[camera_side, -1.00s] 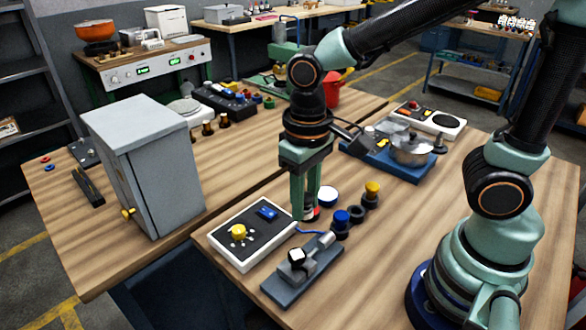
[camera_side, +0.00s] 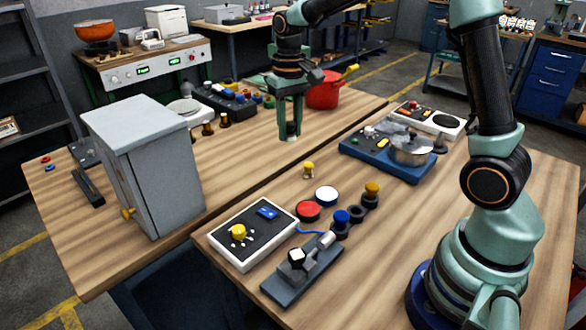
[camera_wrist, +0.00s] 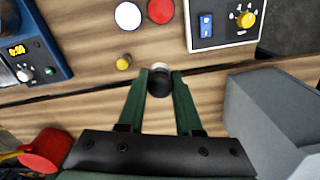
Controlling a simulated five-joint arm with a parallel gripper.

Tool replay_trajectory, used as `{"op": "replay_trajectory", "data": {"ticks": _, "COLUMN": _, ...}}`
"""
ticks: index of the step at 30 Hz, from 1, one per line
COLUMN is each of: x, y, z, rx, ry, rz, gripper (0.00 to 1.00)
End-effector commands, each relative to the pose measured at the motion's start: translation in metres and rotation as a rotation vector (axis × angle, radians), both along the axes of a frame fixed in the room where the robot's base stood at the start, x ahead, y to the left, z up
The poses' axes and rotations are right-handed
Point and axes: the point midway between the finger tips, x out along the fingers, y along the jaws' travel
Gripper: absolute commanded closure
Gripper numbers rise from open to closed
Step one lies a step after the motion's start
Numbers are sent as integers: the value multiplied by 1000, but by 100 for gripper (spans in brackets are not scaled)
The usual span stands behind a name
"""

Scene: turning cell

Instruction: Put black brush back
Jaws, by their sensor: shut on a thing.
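My gripper (camera_side: 289,126) is over the far wooden table, near its front edge. It is shut on a small black piece with a pale end, which looks like the black brush (camera_side: 291,131). In the wrist view the brush (camera_wrist: 160,84) sits between the green fingertips (camera_wrist: 160,78), its black end towards the camera. I cannot tell whether its pale lower end touches the table. A red disc (camera_side: 308,210) and a white disc (camera_side: 327,196) lie bare on the near table. A small yellow-topped piece (camera_side: 308,169) stands behind them.
A grey cabinet (camera_side: 150,165) stands left on the far table. A red pot (camera_side: 323,92) is right of my gripper. Small dark pieces (camera_side: 224,121) stand to its left. A control box (camera_side: 240,232) and blue hotplate unit (camera_side: 385,155) are on the near table.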

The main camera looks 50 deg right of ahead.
Motion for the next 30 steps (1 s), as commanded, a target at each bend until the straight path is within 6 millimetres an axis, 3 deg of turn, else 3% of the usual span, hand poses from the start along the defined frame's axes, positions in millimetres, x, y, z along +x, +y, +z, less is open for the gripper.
{"op": "replay_trajectory", "data": {"ticks": 12, "x": -2, "y": 1, "z": -103, "rx": 1, "ry": 7, "rz": 1, "gripper": 100}}
{"op": "replay_trajectory", "data": {"ticks": 30, "x": 0, "y": 1, "z": -169, "rx": 0, "ry": 1, "rz": 1, "gripper": 100}}
